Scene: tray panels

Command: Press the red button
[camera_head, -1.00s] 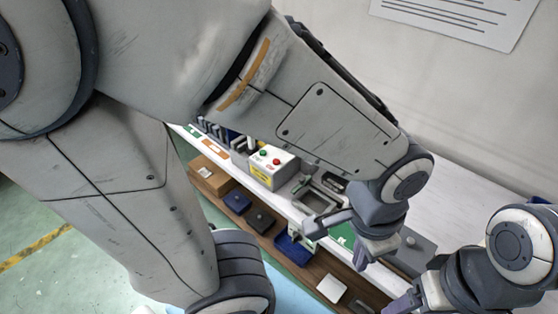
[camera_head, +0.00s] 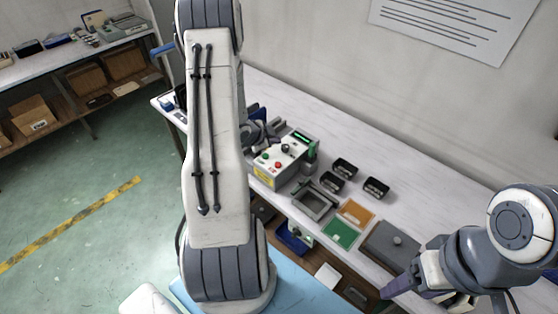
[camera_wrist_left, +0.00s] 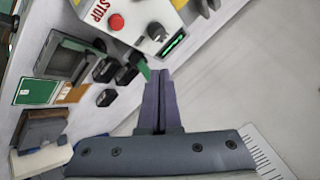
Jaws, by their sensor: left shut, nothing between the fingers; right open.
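The control box (camera_head: 262,180) stands on the bench in the head view. Its red button (camera_head: 278,165) sits on the top face, beside a green button (camera_head: 264,155) and a dark knob (camera_head: 286,148). In the left wrist view the red button (camera_wrist_left: 116,22) is near the top, next to a STOP label. My left gripper (camera_wrist_left: 160,74) is shut and empty; its tips appear below and right of the red button, apart from it in the picture. In the head view my left arm hides much of that gripper. My right gripper (camera_head: 392,290) is open at the lower right.
A grey tray (camera_head: 315,202), an orange card (camera_head: 357,213), a green card (camera_head: 341,234) and small black bins (camera_head: 345,166) lie right of the box. A grey lidded case (camera_head: 392,246) is farther right. The bench's back right is clear.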

